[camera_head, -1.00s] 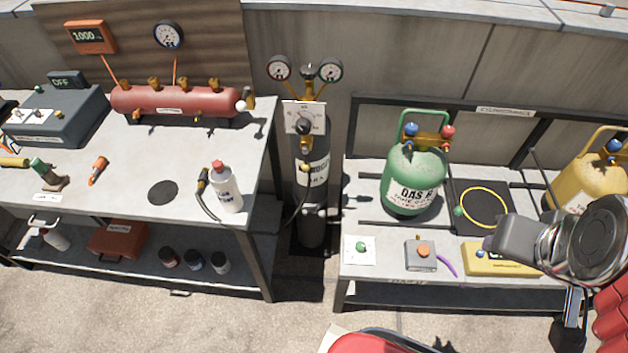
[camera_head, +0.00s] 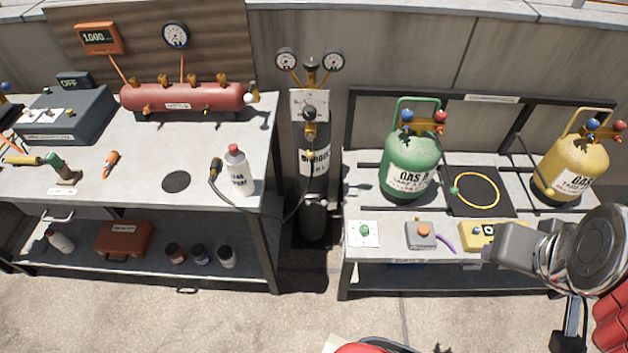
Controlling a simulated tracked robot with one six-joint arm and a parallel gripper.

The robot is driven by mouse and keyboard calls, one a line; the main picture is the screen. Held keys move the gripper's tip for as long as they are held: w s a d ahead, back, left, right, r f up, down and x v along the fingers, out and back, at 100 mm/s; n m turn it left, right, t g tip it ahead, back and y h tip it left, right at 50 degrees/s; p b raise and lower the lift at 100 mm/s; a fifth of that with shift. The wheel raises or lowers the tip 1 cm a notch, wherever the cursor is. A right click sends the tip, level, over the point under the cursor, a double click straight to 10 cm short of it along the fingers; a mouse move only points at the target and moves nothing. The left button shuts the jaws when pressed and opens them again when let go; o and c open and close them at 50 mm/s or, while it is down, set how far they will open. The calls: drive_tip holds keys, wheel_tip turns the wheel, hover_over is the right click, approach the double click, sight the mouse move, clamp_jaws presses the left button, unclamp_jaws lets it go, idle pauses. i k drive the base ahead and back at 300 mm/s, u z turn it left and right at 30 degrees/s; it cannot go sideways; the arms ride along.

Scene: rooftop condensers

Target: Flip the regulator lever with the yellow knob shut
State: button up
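The regulator (camera_head: 310,104) sits on top of a dark gas cylinder (camera_head: 314,175) that stands between the two benches. It has a pale plate, two round gauges above it and a dark round knob at its front. A small yellowish part (camera_head: 310,154) shows below the knob, but it is too small to tell whether it is the lever's yellow knob or how the lever stands. My gripper (camera_head: 496,250) is at the lower right, at the end of my arm, over the right bench's front. It is well apart from the regulator. Its fingers cannot be made out.
The right bench (camera_head: 352,190) holds a green tank (camera_head: 410,165), a yellow tank (camera_head: 573,165) and small boxes. Floor (camera_head: 210,325) in front is clear.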

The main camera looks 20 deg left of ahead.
sight(310, 154)
drive_tip(key=z, duration=0.05)
drive_tip(key=k, duration=0.45)
drive_tip(key=u, duration=1.05)
drive_tip(key=i, duration=1)
drive_tip(key=z, duration=0.75)
